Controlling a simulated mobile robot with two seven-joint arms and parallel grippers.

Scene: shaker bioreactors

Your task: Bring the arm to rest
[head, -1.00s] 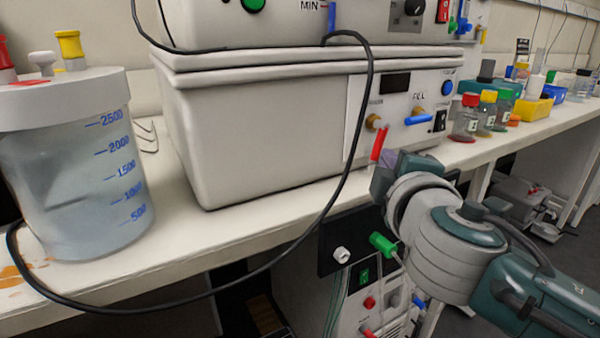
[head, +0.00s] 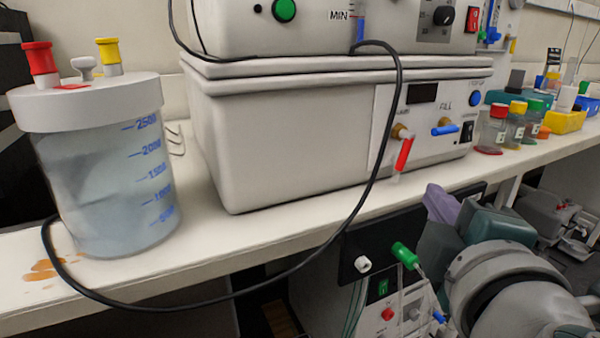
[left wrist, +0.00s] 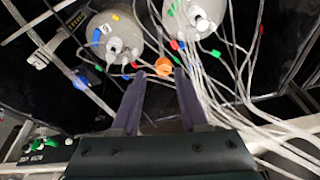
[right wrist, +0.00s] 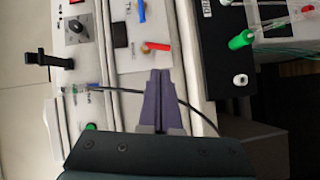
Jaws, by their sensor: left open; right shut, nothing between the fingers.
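My right arm comes in at the lower right of the head view. Its gripper (head: 440,205) has purple fingers, partly hidden behind the wrist, beside the bench front edge. In the right wrist view the right gripper (right wrist: 158,75) is shut with its fingers together and nothing between them. It points toward the box with the red-handled and blue-handled valves. My left gripper (left wrist: 155,90) shows only in the left wrist view. Its purple fingers are apart and empty, below vessel lids with tubes.
A graduated vessel (head: 105,180) stands on the bench (head: 210,240) at left. A white bath unit (head: 285,130) stands in the middle, with a black cable (head: 245,290) looping over the edge. Bottles (head: 515,125) stand at right. A control unit with a green connector (head: 404,255) is under the bench.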

